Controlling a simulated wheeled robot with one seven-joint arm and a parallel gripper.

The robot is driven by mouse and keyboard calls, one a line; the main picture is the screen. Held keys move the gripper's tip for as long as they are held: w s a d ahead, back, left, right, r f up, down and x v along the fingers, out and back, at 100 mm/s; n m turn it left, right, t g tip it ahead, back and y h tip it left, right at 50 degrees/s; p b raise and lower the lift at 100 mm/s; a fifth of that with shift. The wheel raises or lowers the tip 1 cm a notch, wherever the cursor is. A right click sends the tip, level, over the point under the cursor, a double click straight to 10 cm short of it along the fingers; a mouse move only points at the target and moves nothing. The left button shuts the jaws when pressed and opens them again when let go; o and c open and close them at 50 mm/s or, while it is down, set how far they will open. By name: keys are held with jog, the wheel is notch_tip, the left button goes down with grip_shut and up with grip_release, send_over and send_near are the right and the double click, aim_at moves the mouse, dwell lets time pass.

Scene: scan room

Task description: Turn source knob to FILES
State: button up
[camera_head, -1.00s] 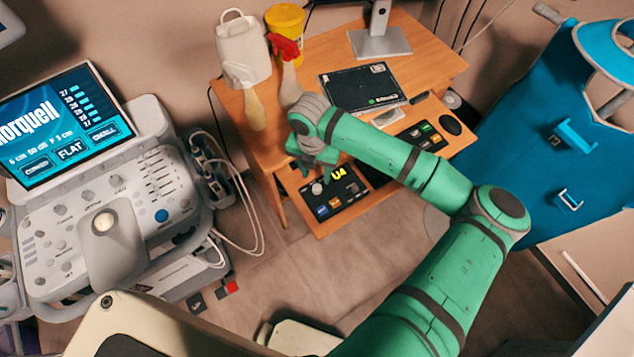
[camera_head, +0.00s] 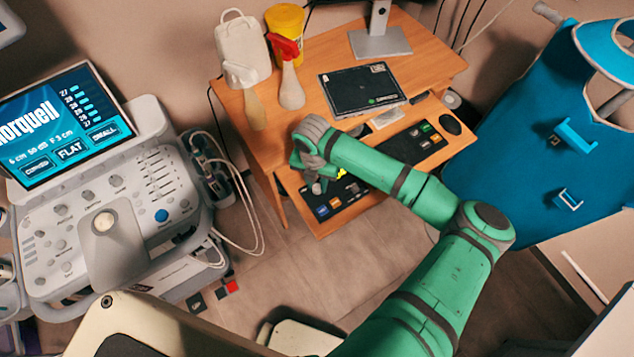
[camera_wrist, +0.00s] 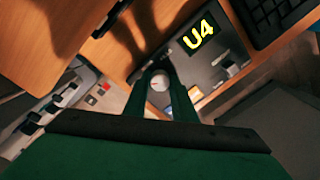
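The dark control panel (camera_head: 347,208) lies on the desk's lower shelf, with a lit yellow "U4" display that my arm partly hides in the head view. In the wrist view the display (camera_wrist: 198,37) is clear. My gripper (camera_wrist: 160,74) points down at the panel, its two green fingers apart. A round pale knob (camera_wrist: 159,81) sits between them near the tips; I cannot tell whether they touch it. Its label and setting are too small to read. Another small knob (camera_wrist: 229,67) stands right of it in the wrist view.
A black tablet-like device (camera_head: 361,89) lies on the wooden desk (camera_head: 430,62), with spray bottles (camera_head: 289,88) at its left. A keyboard (camera_wrist: 270,18) is beside the panel. An ultrasound console (camera_head: 100,210) stands at the left, a blue couch (camera_head: 540,190) at the right.

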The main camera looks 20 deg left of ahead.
aim_at(319, 186)
jog(key=shift+m, duration=0.4)
jog(key=m, duration=1.4)
jog(key=shift+d+g, duration=0.1)
jog(key=shift+g, duration=0.2)
jog(key=shift+m+y, duration=0.3)
jog(key=shift+m, duration=2.2)
jog(key=o, duration=1)
jog(key=shift+o, duration=0.2)
jog(key=shift+r, duration=0.15)
notch_tip(319, 186, up, 11)
jog(key=shift+w+f, duration=0.2)
